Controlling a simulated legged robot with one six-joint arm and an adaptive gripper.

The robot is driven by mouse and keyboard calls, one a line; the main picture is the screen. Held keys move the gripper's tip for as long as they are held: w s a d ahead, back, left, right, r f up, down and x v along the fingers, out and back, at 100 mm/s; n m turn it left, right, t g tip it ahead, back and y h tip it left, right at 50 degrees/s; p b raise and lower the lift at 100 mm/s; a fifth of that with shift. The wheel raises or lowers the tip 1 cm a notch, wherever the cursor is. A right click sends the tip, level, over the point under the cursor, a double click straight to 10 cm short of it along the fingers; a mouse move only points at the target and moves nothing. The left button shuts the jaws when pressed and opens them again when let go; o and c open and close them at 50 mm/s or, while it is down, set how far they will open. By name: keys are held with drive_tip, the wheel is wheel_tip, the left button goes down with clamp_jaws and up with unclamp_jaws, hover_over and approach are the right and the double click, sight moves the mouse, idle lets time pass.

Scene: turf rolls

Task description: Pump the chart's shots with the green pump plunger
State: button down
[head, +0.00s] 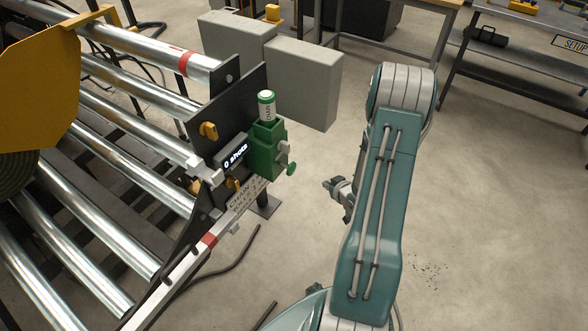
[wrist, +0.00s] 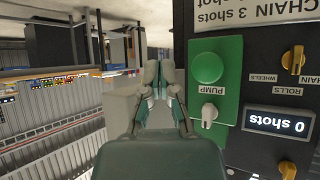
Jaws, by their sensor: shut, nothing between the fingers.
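The green pump (head: 266,148) is fixed to a black panel on the roller machine, and its round green plunger knob (head: 292,168) sticks out to the right. The wrist view, turned upside down, shows the plunger knob (wrist: 207,67) above a pale lever (wrist: 208,113). The counter display (wrist: 280,123) reads 0 shots. The chart (wrist: 250,12) shows "CHAIN 3 shots"; the rest of it is cut off there. My gripper (head: 328,186) is shut and empty, to the right of the pump and apart from it. Its closed fingers (wrist: 158,76) show beside the pump plate.
Orange knobs (wrist: 293,60) (wrist: 288,170) sit on the panel, one beside CHAIN, WHEELS and ROLLS labels. A labelled white-and-green canister (head: 266,105) stands on the pump. Grey boxes (head: 305,85) stand behind. Rollers (head: 130,130) fill the left. Floor right of my arm is clear.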

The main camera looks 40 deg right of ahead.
sight(294, 169)
drive_tip(key=w+a, duration=0.4)
drive_tip(key=w, duration=0.4)
idle(0.7)
drive_tip(key=shift+w+r, duration=0.1)
drive_tip(key=shift+w, duration=0.05)
idle(0.7)
drive_tip(key=shift+w+a+r, duration=0.1)
drive_tip(key=shift+w+a, duration=0.1)
drive_tip(key=shift+w, duration=0.05)
drive_tip(key=shift+w+a, duration=0.25)
drive_tip(key=shift+w, duration=0.4)
drive_tip(key=shift+w+a, duration=0.25)
drive_tip(key=shift+w, duration=0.4)
idle(1.8)
drive_tip(key=shift+s+d, duration=0.1)
drive_tip(key=shift+s, duration=0.05)
drive_tip(key=shift+s+d, duration=0.3)
drive_tip(key=shift+s, duration=0.45)
drive_tip(key=shift+s+d, duration=0.25)
drive_tip(key=shift+s, duration=0.5)
